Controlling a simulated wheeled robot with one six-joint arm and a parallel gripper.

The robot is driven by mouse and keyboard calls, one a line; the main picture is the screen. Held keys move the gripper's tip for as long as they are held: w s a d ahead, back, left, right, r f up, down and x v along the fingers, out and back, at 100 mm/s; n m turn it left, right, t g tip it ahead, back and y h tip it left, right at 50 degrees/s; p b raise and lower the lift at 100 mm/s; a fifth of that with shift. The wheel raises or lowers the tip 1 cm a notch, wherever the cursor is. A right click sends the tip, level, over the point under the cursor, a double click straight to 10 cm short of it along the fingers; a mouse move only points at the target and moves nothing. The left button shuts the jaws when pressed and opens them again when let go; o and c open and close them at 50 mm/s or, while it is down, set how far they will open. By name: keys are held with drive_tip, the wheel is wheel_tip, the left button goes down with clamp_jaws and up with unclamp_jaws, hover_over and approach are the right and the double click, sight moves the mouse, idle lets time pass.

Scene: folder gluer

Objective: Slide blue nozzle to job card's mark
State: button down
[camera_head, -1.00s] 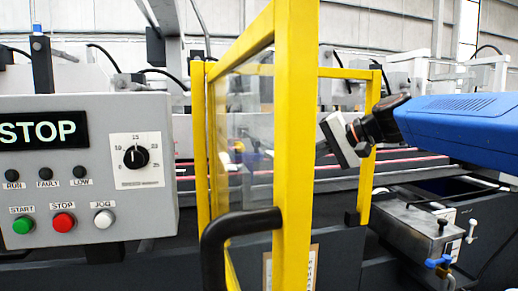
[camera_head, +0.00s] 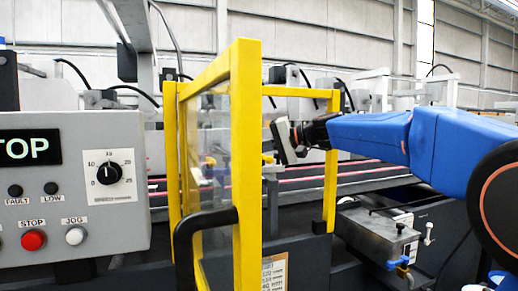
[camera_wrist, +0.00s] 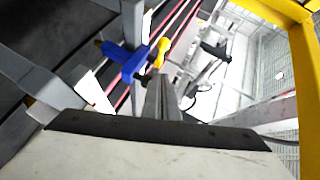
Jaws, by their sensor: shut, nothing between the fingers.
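The blue nozzle (camera_wrist: 128,62) shows in the wrist view, left of and beyond my fingertips, beside a grey upright. A yellow piece (camera_wrist: 158,55) sits just right of it. My gripper (camera_wrist: 163,98) is shut and empty, its fingers pointing toward the nozzle with a visible gap. In the head view my gripper (camera_head: 284,141) is inside the yellow guard frame; the nozzle cannot be made out there. A pale printed card (camera_head: 274,272), possibly the job card, is partly visible low behind the guard; its text is too small to read.
The open yellow guard door (camera_head: 246,150) with a black handle (camera_head: 205,222) stands left of my arm. A grey control panel (camera_head: 75,190) is farther left. A grey metal box (camera_head: 378,240) with small valves sits below my arm. Pink-red belts (camera_head: 350,172) run behind.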

drive_tip(key=a+f, duration=0.2)
drive_tip(key=a, duration=0.4)
drive_tip(key=shift+s, duration=0.25)
drive_tip(key=shift+f, duration=0.1)
drive_tip(key=shift+s, duration=0.1)
drive_tip(key=shift+s+a+m+t+h, duration=0.45)
drive_tip(key=shift+s+a+m+t, duration=0.1)
drive_tip(key=shift+a+m+t, duration=0.3)
drive_tip(key=shift+s+a+m+t+h, duration=0.5)
drive_tip(key=shift+a+m+t, duration=0.2)
drive_tip(key=shift+a, duration=0.2)
